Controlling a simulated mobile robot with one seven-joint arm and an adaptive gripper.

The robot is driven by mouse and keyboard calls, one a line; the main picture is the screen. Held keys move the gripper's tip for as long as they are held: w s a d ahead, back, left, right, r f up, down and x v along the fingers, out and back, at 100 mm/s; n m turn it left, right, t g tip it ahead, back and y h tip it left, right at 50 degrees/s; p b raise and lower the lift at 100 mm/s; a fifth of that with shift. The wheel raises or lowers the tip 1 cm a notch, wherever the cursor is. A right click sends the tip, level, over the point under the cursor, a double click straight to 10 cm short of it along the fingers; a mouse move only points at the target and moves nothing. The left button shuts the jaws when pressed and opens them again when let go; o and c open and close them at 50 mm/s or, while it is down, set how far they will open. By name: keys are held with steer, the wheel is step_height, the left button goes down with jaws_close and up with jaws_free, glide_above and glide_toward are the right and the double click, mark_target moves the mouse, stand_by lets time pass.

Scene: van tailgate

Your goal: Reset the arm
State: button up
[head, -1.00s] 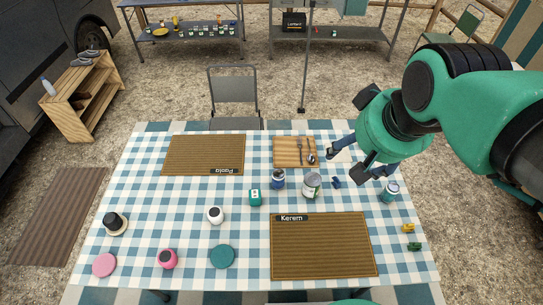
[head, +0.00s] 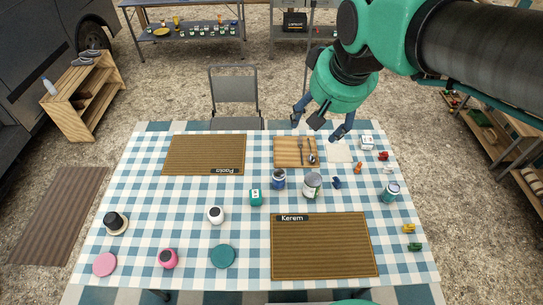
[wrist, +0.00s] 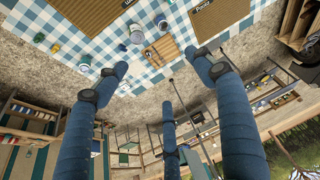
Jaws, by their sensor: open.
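My gripper (head: 323,122) is open and empty in the head view, raised over the far edge of the checked table (head: 190,200), near the wooden board (head: 284,158) with a fork and spoon on it. In the wrist view, my gripper's blue fingers (wrist: 160,75) are spread apart with nothing between them. The table with the board (wrist: 163,51) shows beyond them, at the top of that view.
A grey chair (head: 234,90) stands behind the table.

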steer(key=w+a+f+n, duration=0.1)
steer(key=w+a, duration=0.5)
steer(key=a, duration=0.4)
steer(key=w+a+f+n+g, duration=0.1)
steer(key=w+a+f, duration=0.1)
steer(key=w+a, duration=0.5)
steer(key=a, duration=0.3)
steer(key=shift+f+y, duration=0.25)
steer(key=shift+y, duration=0.05)
